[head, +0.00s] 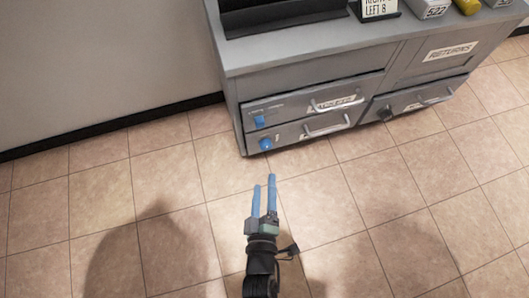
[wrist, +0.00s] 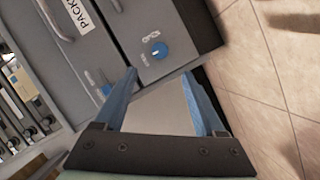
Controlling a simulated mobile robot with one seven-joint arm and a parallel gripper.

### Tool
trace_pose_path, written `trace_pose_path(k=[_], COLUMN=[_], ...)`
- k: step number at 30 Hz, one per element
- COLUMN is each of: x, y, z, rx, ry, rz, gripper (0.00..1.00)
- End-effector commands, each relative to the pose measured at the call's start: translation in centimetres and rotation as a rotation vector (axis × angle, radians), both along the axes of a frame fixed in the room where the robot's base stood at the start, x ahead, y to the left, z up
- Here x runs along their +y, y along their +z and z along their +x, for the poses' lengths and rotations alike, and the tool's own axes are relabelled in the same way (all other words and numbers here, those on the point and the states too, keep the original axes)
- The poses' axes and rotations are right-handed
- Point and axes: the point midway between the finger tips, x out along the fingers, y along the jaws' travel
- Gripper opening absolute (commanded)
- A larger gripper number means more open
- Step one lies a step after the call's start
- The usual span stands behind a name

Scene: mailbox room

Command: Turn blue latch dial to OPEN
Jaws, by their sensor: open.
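A round blue dial (head: 265,143) sits at the left end of the lower left drawer of a grey cabinet. In the wrist view the blue dial (wrist: 159,50) faces me with a light mark on it and small markings beside it; I cannot read them. A blue switch-like piece (head: 260,121) is on the drawer above, and it also shows in the wrist view (wrist: 107,89). My gripper (head: 264,182) is open and empty, its two blue fingers apart. It is in front of the cabinet, apart from the dial. In the wrist view the dial lies just beyond the gripper's fingertips (wrist: 159,72).
The cabinet (head: 230,62) has drawers with bar handles (head: 328,126) and a dark knob (head: 385,113) on the right drawer. A "RETURNS" label (head: 451,49) is at upper right. A black tray and small items stand on top. The tiled floor (head: 160,180) in front is clear.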

Motion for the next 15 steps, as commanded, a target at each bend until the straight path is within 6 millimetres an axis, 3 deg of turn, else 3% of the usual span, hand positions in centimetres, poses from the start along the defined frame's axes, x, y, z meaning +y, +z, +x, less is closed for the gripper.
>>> trace_pose_path(k=[9, 15], x=[-0.1, -0.2], y=[-1.9, -2.4], z=[6.7, 9.7], rx=[-0.005, -0.003], ry=[0.002, 0.000], rz=[-0.002, -0.001], gripper=[0.72, 0.72])
